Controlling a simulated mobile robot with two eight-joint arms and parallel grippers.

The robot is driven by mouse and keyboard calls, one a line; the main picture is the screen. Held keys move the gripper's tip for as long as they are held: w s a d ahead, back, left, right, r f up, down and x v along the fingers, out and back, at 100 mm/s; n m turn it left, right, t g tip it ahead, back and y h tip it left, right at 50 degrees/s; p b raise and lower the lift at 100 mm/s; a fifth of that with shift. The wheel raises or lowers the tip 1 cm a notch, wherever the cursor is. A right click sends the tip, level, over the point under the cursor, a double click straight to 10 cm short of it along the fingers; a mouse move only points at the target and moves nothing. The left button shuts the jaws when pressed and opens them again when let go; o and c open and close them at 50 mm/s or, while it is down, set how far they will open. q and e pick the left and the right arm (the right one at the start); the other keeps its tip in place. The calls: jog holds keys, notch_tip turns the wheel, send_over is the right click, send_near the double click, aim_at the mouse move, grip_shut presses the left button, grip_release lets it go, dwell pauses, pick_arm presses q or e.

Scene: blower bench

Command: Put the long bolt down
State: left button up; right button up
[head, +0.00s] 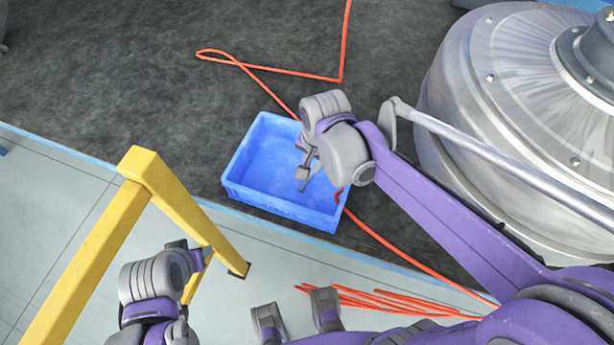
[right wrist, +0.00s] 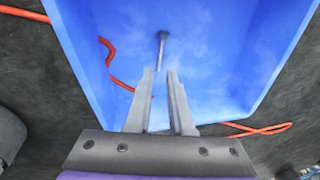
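The long bolt (right wrist: 162,48) is a thin grey rod with a wider head. In the right wrist view it shows just beyond my fingertips, against the inside of the blue bin (right wrist: 240,75). My right gripper (right wrist: 161,78) points down into the bin (head: 236,178). I cannot tell whether the bolt touches the bin floor. In the head view the right gripper (head: 303,174) is small. My left arm is at the lower left; its finger state is unclear.
An orange cable (head: 270,68) runs across the dark floor and behind the bin. A large metal blower housing (head: 470,95) stands at the right. A yellow frame (head: 85,260) stands at the left. Dark floor left of the bin is clear.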

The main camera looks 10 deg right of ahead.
jog(key=f, duration=0.5)
jog(key=w+f+b, duration=0.1)
jog(key=f, duration=0.2)
jog(key=shift+w+a, duration=0.1)
jog(key=shift+a, duration=0.2)
grip_shut()
